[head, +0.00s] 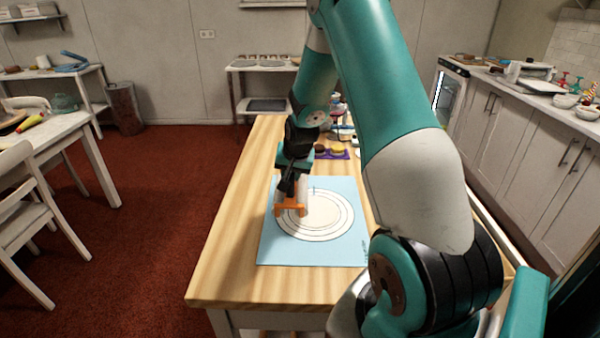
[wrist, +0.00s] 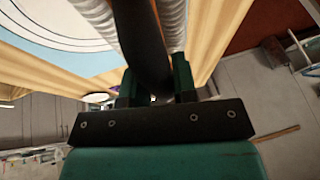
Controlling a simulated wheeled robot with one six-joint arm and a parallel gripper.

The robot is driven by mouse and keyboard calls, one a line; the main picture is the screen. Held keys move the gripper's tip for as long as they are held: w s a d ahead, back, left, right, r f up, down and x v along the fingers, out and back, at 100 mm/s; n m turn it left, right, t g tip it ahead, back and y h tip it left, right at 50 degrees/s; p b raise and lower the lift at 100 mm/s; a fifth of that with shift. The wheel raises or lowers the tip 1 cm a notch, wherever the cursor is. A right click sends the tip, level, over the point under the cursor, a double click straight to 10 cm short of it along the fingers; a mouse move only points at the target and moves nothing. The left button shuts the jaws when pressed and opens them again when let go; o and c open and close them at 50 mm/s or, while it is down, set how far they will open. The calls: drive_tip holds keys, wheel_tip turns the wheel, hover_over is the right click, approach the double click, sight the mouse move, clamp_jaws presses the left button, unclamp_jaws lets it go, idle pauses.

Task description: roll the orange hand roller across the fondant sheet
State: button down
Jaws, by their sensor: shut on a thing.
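The orange hand roller (head: 290,208) is under my gripper (head: 291,196), with its orange part low over the left side of the fondant sheet. In the head view I cannot tell whether it touches the sheet. The pale round fondant sheet (head: 326,211) lies on a light blue mat (head: 348,250) with ring lines around it. My gripper points down and is shut on the roller's dark handle. In the wrist view the dark handle (wrist: 142,45) runs between the two pale ribbed fingers.
The mat lies on a wooden table (head: 225,270) with bare wood to its left and front. A purple tray with small round cakes (head: 337,150) stands behind the mat. More items behind it are partly hidden by my arm. A chair (head: 18,220) stands far left.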

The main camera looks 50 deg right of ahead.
drive_tip(key=s+d, duration=0.4)
drive_tip(key=s, duration=0.1)
drive_tip(key=shift+s+d+f, duration=0.2)
drive_tip(key=shift+d, duration=0.15)
drive_tip(key=shift+f+b, duration=0.25)
drive_tip(key=shift+b, duration=0.15)
idle(0.4)
drive_tip(key=shift+f+b, duration=1.3)
drive_tip(key=shift+f, duration=0.45)
drive_tip(key=shift+w+a, duration=0.2)
drive_tip(key=shift+a, duration=0.1)
drive_tip(key=shift+w+a+f, duration=0.15)
drive_tip(key=shift+a, duration=0.1)
